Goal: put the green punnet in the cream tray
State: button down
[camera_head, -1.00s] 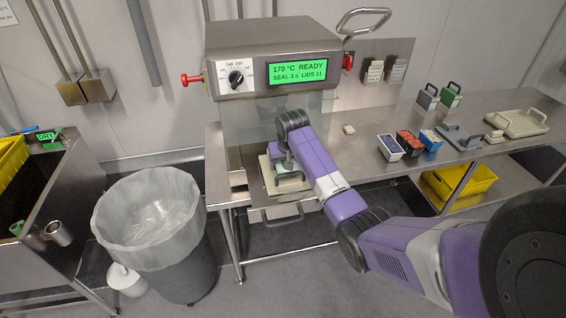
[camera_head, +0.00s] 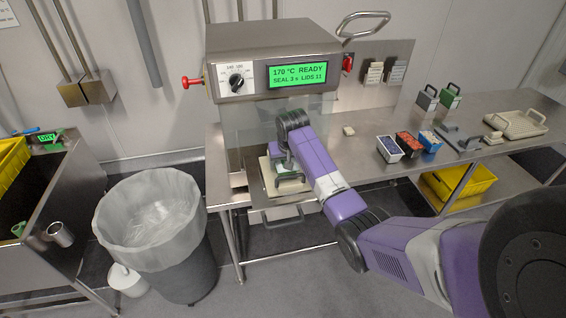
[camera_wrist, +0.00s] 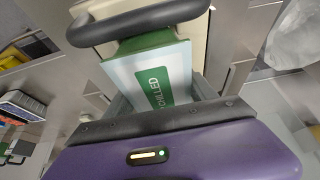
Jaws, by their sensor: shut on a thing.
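The green punnet (camera_wrist: 146,43) has a pale film top with a green label, partly readable as "LLED". My gripper (camera_wrist: 160,92) is shut on it. In the head view, my gripper (camera_head: 283,157) is at the front of the sealing machine, over a cream tray (camera_head: 264,178) with a dark handle. The cream surface (camera_wrist: 196,45) and handle (camera_wrist: 140,20) also show at the top of the wrist view. The punnet is mostly hidden by my wrist in the head view. I cannot tell whether it touches the tray.
The sealing machine (camera_head: 265,60) reads 170 °C READY. Several punnets, including a blue one (camera_head: 430,141), stand on the steel bench to the right. A second cream tray (camera_head: 517,123) lies at its far right. A lined bin (camera_head: 150,220) stands at left.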

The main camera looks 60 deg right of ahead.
jog(key=shift+r+p, duration=0.95)
jog(key=shift+r, duration=0.1)
jog(key=shift+w+r, duration=0.1)
